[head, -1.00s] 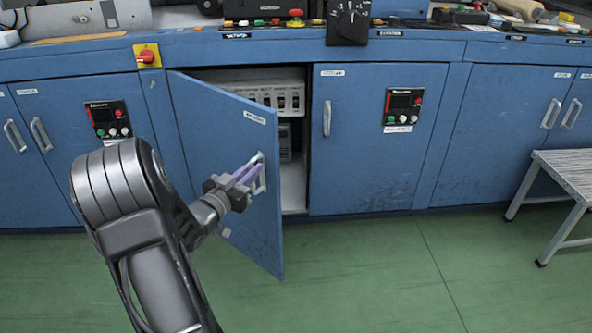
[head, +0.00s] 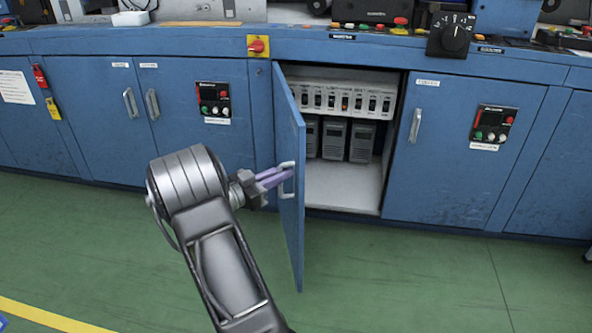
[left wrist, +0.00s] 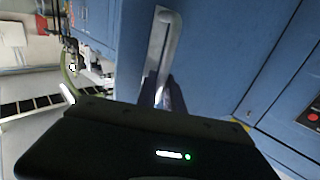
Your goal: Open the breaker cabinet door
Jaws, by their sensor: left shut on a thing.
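The breaker cabinet door (head: 291,220) is a blue panel hinged at its left side. It stands wide open, seen nearly edge-on in the head view. Its silver handle (head: 287,182) is held by my left gripper (head: 284,175), whose purple fingers are shut on it. The handle also shows in the left wrist view (left wrist: 163,40), between the fingers. Inside the cabinet, a row of breakers (head: 345,99) sits on a white panel above several grey units (head: 335,139). The white cabinet floor (head: 340,185) is bare. My right gripper is not in view.
A closed blue door with a handle (head: 415,125) and a control box (head: 492,127) is to the right. Closed doors (head: 150,140) are to the left. A red knob on yellow (head: 258,46) sits above. The green floor (head: 390,280) in front is clear.

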